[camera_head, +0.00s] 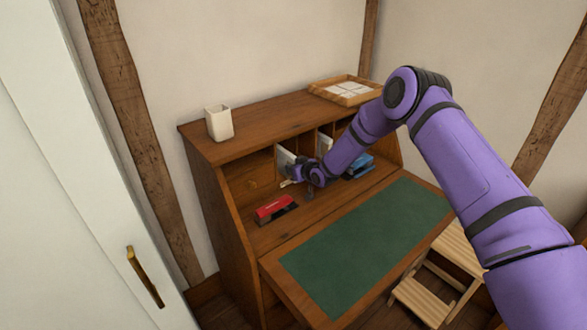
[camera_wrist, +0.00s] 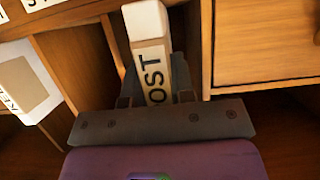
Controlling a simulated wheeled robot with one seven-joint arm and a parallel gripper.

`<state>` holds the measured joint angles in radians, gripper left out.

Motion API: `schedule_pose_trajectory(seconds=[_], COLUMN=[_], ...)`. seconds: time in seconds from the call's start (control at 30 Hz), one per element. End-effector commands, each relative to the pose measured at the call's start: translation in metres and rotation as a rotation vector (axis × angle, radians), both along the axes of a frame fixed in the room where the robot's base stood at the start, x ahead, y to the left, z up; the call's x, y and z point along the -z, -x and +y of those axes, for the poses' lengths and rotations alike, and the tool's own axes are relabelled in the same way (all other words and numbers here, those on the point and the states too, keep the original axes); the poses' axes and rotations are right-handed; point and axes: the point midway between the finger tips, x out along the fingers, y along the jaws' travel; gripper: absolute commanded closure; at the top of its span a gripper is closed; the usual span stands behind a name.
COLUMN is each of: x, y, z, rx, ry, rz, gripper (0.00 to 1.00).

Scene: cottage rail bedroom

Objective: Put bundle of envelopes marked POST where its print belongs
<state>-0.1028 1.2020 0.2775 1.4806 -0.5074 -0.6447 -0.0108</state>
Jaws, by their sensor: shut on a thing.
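The bundle of envelopes (camera_wrist: 148,30) is a pale, narrow block with dark print, of which "OST" shows in the wrist view. My gripper (camera_wrist: 154,88) is shut on it, one finger on each side. The bundle points away from my gripper, between a wooden divider (camera_wrist: 113,45) on the left and the side of a drawer (camera_wrist: 262,45) on the right. I cannot tell how deep in the slot it is. In the head view my gripper (camera_head: 292,182) is at the pigeonholes of the wooden desk (camera_head: 225,160), and the bundle is mostly hidden.
Another labelled pale item (camera_wrist: 22,85) stands in a compartment to the left. A white label (camera_wrist: 40,3) is above. A red item (camera_head: 275,208) and a blue item (camera_head: 359,163) flank my gripper. The green blotter (camera_head: 360,245) is clear. A cup (camera_head: 219,122) and tray (camera_head: 318,90) are on top.

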Motion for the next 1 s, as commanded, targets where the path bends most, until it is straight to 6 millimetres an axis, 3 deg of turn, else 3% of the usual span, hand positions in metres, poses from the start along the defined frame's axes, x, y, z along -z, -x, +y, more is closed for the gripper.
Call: schedule_pose_trajectory(seconds=[0.13, 0.17, 0.27, 0.67, 1.0], x=[0.0, 0.0, 0.0, -0.002, -0.025], y=[0.0, 0.0, 0.0, 0.005, 0.047], z=[0.0, 0.0, 0.0, -0.005, -0.038], rx=[0.0, 0.0, 0.0, 0.0, 0.002], ry=[-0.001, -0.001, -0.001, 0.0, 0.0], rz=[-0.001, -0.001, -0.001, 0.001, 0.001], gripper=[1.0, 0.7, 0.47, 0.47, 0.47])
